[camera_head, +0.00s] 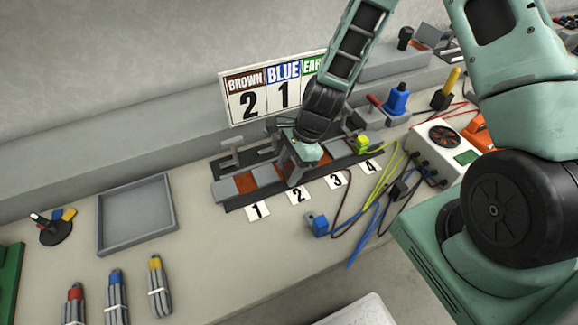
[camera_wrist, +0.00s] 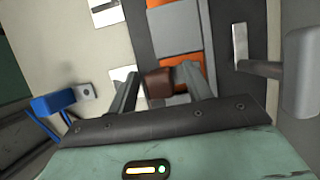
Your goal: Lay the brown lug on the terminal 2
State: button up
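The brown lug (camera_wrist: 158,83) shows as a dark brown block between the two fingers of my gripper (camera_wrist: 158,72) in the wrist view. The fingers appear closed on its sides. It is over or on the orange pad (camera_wrist: 188,75) of terminal 2; whether it touches the pad cannot be told. In the head view my gripper (camera_head: 297,178) points down at the terminal row, behind the label "2" (camera_head: 298,194), and hides the lug and most of that terminal.
The terminal strip has grey dividers (camera_wrist: 175,30) and a lever clamp (camera_wrist: 240,45) beside the gripper. A blue lug (camera_head: 316,224) lies in front, and a yellow-green lug (camera_head: 362,145) sits by terminal 4. Loose cables (camera_head: 380,200) lie to the right. A grey tray (camera_head: 104,248) stands left.

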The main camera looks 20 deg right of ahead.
jog(key=v, duration=1.7)
jog(key=shift+d+r, duration=0.15)
jog(key=s+a+r+n+h, duration=0.1)
jog(key=s+a+r+n, duration=0.1)
jog(key=s+a+n, duration=0.2)
jog(key=s+a+r+n+h, duration=0.1)
jog(key=s+a+r+n, duration=0.2)
jog(key=s+n, duration=0.6)
jog(key=s+a+r+n+h, duration=0.1)
jog(key=s+a+n, duration=0.5)
jog(key=n, duration=0.6)
jog(key=shift+s+r+n+h, duration=0.4)
jog(key=shift+s+r, duration=0.15)
jog(key=shift+r, duration=0.3)
